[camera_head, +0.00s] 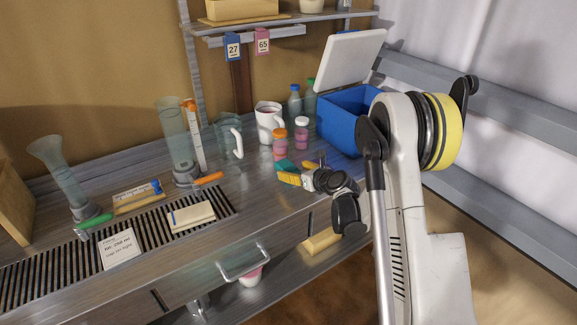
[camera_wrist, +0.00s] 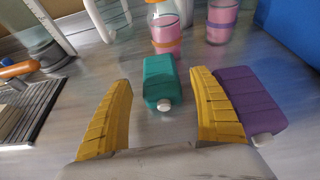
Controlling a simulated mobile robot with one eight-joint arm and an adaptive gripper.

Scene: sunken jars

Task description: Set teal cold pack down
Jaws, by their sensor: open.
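The teal cold pack (camera_wrist: 160,80) is a small flat block with a white cap. In the wrist view it lies on the metal counter (camera_wrist: 70,145), between and just beyond my yellow fingertips, with its cap end towards my palm. Gaps show on both sides of it. My gripper (camera_head: 303,172) is open and low over the counter. In the head view the teal cold pack (camera_head: 285,166) shows just past the fingers, partly hidden by them.
A purple cold pack (camera_wrist: 246,97) lies close right of my right finger. Two pink jars (camera_head: 280,144) (camera_head: 301,134) stand just behind. An open blue cooler (camera_head: 343,119) is at the right, and a white mug (camera_head: 269,122) and glass beaker (camera_head: 228,135) are behind left.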

